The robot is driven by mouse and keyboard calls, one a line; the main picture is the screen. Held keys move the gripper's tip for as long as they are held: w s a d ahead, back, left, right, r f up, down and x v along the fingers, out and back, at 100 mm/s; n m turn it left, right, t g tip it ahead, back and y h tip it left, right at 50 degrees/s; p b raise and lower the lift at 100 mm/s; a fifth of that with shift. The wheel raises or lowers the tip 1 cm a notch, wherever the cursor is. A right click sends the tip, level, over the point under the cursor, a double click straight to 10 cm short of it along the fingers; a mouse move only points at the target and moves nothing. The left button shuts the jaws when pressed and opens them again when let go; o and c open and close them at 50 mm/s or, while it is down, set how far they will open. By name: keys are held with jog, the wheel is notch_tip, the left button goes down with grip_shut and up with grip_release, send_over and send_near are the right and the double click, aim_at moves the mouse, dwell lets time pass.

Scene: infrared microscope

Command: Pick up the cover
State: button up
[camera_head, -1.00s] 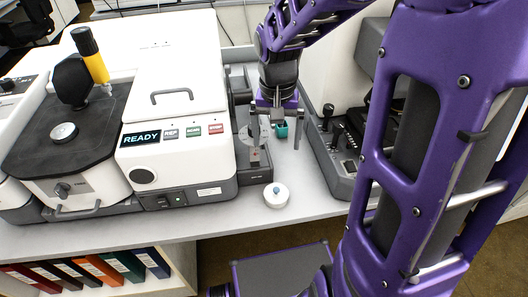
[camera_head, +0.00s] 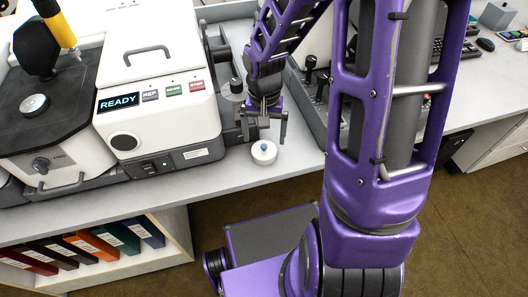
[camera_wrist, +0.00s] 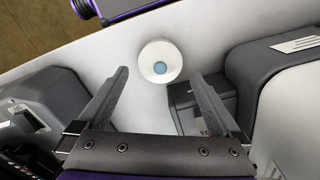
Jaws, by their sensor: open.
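The cover (camera_head: 263,152) is a small round white lid with a blue-grey knob on top. It lies on the light table near the front edge, and in the wrist view it (camera_wrist: 160,51) is just beyond the fingertips, between their lines. My gripper (camera_head: 264,136) is open and empty, pointing down, above and slightly behind the cover. In the wrist view the two fingers (camera_wrist: 160,76) are spread to either side, and I see no contact with the cover.
A white instrument with a READY screen (camera_head: 119,102) stands left of the cover. A small dark-grey unit sits close by my gripper's left side. A grey control panel with joysticks (camera_head: 311,80) is on the right. Binders (camera_head: 78,248) fill a shelf below the table.

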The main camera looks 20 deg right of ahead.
aim_at(264, 145)
jog(key=shift+w+f+b, duration=0.15)
jog(key=shift+f+b, duration=0.55)
jog(key=shift+f, duration=2.05)
jog(key=c, duration=1.1)
